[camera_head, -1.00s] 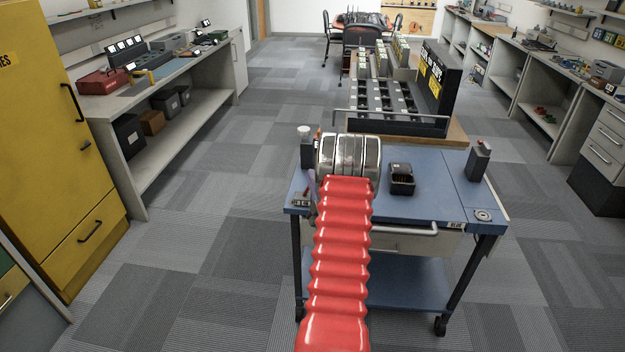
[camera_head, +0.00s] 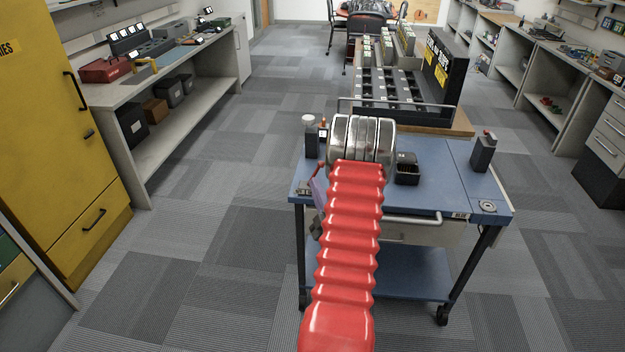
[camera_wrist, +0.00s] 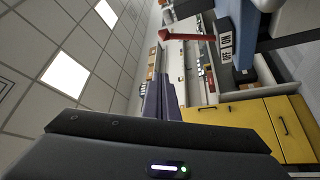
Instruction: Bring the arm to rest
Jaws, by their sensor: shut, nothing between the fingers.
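My arm reaches forward over the blue cart, with a red ribbed sleeve and a silver ringed joint past it. My gripper (camera_wrist: 160,85) shows in the wrist view as purple fingers close together, with nothing seen held. In the head view only a bit of my gripper (camera_head: 318,190) shows, left of the sleeve and by the cart's near left edge; the arm hides the rest.
The blue cart (camera_head: 437,185) carries a black box (camera_head: 407,174), a dark device (camera_head: 484,152) at right and a small device with an orange-red stub (camera_head: 323,135) at left. A slotted rack (camera_head: 395,90) stands behind. A yellow cabinet (camera_head: 60,130) is left. Floor between is clear.

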